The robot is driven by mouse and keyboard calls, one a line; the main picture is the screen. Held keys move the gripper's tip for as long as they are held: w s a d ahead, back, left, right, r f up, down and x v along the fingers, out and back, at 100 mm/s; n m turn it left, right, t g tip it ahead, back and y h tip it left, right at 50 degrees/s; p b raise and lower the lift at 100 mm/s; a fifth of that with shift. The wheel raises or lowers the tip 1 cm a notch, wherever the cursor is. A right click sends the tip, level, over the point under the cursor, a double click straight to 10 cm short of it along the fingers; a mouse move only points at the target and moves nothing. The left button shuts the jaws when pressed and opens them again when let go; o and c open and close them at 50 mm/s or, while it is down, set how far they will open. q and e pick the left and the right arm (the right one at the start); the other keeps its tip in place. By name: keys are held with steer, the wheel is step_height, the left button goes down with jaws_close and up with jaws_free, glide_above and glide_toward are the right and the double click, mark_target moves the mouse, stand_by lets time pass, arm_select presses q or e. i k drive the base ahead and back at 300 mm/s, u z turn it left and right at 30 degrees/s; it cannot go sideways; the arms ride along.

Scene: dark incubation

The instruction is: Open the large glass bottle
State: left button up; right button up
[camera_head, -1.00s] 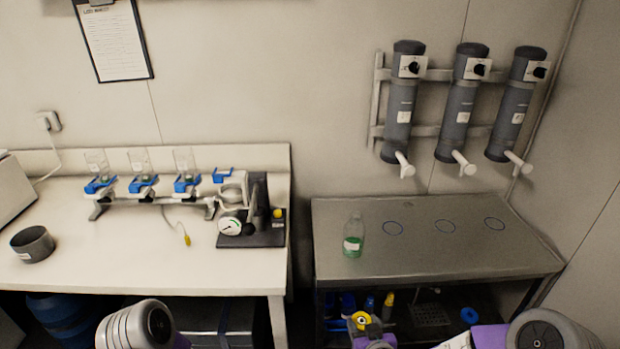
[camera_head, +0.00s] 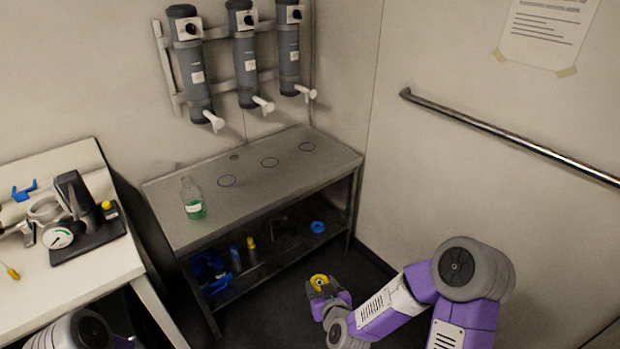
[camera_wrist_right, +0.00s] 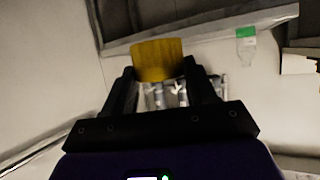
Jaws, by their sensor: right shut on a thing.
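The glass bottle (camera_head: 193,201) stands upright near the left front part of the steel table (camera_head: 262,200). It is clear, with green liquid in its lower part and a pale label. No cap shows on its neck. It also shows in the right wrist view (camera_wrist_right: 246,46), upside down in the picture. My right gripper (camera_head: 321,286) is in front of the table, apart from the bottle. It is shut on a yellow round piece (camera_wrist_right: 158,60), which looks like a cap or ring with a dark centre. My left gripper is not in view; only part of my left arm shows.
Several grey cylinders with white spouts (camera_head: 247,62) hang above the steel table, which has blue circles (camera_head: 270,162) on its clear top. A lower shelf holds blue and yellow items (camera_head: 236,259). The white bench (camera_head: 93,262) stands left. A handrail (camera_head: 510,137) runs along the right wall.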

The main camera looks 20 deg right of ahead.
mark_target(192, 200)
steer(key=z, duration=0.75)
steer(key=i, duration=1.7)
steer(key=u, duration=1.55)
steer(key=i, duration=0.5)
steer(key=u, duration=0.4)
